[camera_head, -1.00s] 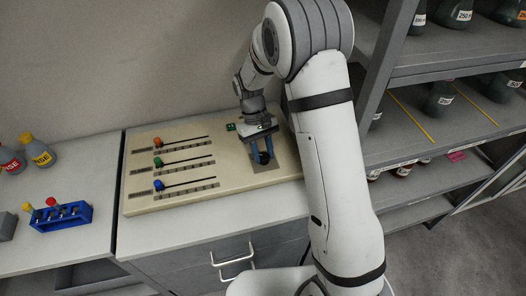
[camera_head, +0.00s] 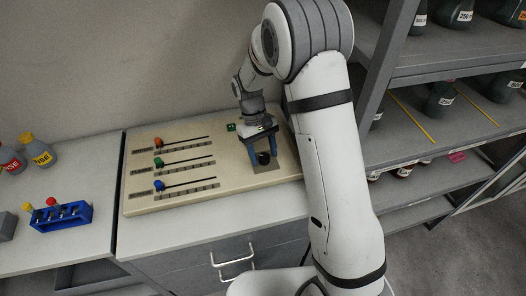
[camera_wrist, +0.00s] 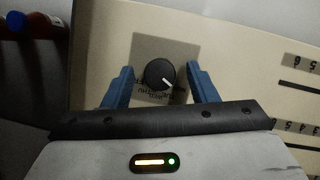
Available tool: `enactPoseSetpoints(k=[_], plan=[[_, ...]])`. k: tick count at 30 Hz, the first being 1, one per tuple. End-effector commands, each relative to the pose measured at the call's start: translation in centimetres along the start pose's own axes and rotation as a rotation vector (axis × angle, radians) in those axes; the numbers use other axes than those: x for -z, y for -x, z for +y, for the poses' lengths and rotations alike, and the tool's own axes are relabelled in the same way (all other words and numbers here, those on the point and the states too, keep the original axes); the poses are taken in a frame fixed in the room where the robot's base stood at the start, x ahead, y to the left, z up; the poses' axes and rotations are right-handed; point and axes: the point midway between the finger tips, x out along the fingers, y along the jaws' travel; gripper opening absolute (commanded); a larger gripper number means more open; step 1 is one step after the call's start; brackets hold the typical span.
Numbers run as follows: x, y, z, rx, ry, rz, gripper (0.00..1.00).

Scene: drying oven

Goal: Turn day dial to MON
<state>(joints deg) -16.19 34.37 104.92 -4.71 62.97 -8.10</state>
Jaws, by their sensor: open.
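In the wrist view the pointer aims to the lower right. In the head view the dial (camera_head: 263,158) sits at the right end of the beige panel (camera_head: 222,189). My gripper (camera_wrist: 160,82) is open, with its blue fingers on either side of the dial and visible gaps to it. In the head view my gripper (camera_head: 266,157) is over the dial.
The panel also carries three sliders with orange (camera_head: 158,142), green (camera_head: 158,162) and blue (camera_head: 159,185) knobs, left of the dial. A shelf rack (camera_head: 440,75) with bottles stands close on the right. A blue tube rack (camera_head: 62,216) is at far left.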

Motion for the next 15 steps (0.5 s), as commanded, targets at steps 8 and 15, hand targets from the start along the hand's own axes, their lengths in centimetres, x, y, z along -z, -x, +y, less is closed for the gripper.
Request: enactPoseSetpoints(k=[8,15], plan=[[0.1,0.9,0.0,-0.001,-0.001,0.003,0.53],[0.1,5.0,0.0,-0.001,0.0,0.004,0.53]])
